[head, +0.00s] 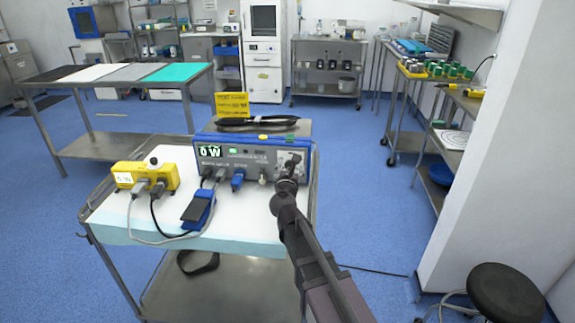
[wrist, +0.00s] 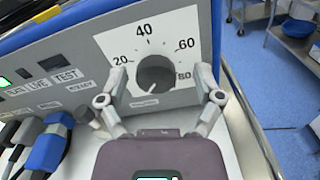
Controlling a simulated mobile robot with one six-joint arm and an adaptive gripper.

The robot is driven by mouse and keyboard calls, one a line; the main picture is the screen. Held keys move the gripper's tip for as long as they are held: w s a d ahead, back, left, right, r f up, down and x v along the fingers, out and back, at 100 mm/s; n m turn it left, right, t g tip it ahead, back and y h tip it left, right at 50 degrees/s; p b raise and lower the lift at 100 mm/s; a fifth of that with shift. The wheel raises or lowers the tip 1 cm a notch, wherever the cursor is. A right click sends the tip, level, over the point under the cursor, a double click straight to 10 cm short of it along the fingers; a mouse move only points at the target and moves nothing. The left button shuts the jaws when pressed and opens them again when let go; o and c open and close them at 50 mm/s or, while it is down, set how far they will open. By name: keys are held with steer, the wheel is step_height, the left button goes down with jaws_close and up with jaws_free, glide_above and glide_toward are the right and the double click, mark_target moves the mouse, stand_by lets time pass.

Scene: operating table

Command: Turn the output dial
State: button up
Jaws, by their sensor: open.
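The output dial (wrist: 155,74) is a dark round knob on a white scale marked 20, 40, 60 and 80 in the wrist view. It sits at the right end of the front panel of a blue and grey unit (head: 245,158). The unit's green-lit display (head: 211,151) reads 0 W in the head view. My gripper (wrist: 162,72) is open, with one finger on each side of the dial; I cannot tell whether either finger touches it. In the head view my gripper (head: 291,172) hides most of the dial.
The unit stands on a cart with a white cover (head: 255,222). A yellow box (head: 146,176), a blue pedal (head: 198,210) and cables lie left of my arm. A black stool (head: 505,293) stands at the right. Blue floor is open around the cart.

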steer(key=shift+w, duration=0.15)
steer(key=shift+a, duration=0.2)
steer(key=c, duration=1.2)
steer(key=shift+o, duration=0.2)
steer(key=shift+d, duration=0.1)
